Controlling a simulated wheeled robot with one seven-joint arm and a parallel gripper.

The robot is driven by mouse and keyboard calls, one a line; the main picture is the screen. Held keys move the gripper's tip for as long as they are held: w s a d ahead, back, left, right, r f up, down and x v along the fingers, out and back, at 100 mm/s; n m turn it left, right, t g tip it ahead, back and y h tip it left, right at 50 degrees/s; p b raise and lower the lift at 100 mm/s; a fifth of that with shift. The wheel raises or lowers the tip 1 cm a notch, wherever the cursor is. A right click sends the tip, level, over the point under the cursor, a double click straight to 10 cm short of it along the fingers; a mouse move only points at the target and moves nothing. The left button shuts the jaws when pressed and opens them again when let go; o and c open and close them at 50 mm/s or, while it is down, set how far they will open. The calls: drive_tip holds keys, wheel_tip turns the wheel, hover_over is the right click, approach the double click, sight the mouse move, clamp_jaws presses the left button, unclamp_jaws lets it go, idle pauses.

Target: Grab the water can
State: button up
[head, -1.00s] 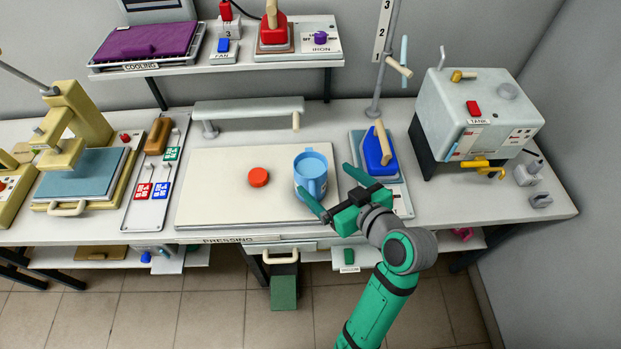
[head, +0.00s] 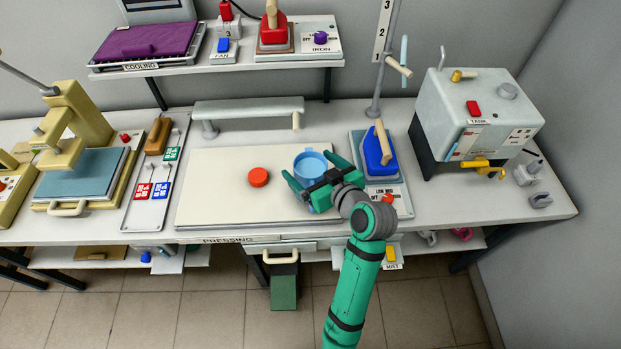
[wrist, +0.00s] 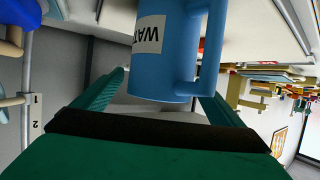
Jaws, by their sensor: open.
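The blue water can (head: 311,162) stands on the right part of the pale pressing board (head: 222,205). It also shows in the wrist view (wrist: 165,70), with a white label starting "WAT" and a handle on one side. My green gripper (head: 310,182) is open, with its two fingers spread on either side of the can. In the wrist view my gripper (wrist: 160,95) has the can between its fingers, and I cannot tell whether they touch it. The lower front of the can is partly hidden by my gripper in the head view.
A blue iron (head: 377,152) stands close on the right. A white tank (head: 470,110) is further right. A padded arm board (head: 248,109) is behind. The board's left part is clear.

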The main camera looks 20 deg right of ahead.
drive_tip(key=c, duration=2.1)
drive_tip(key=shift+r, duration=0.1)
drive_tip(key=shift+c, duration=0.2)
drive_tip(key=shift+r, duration=0.1)
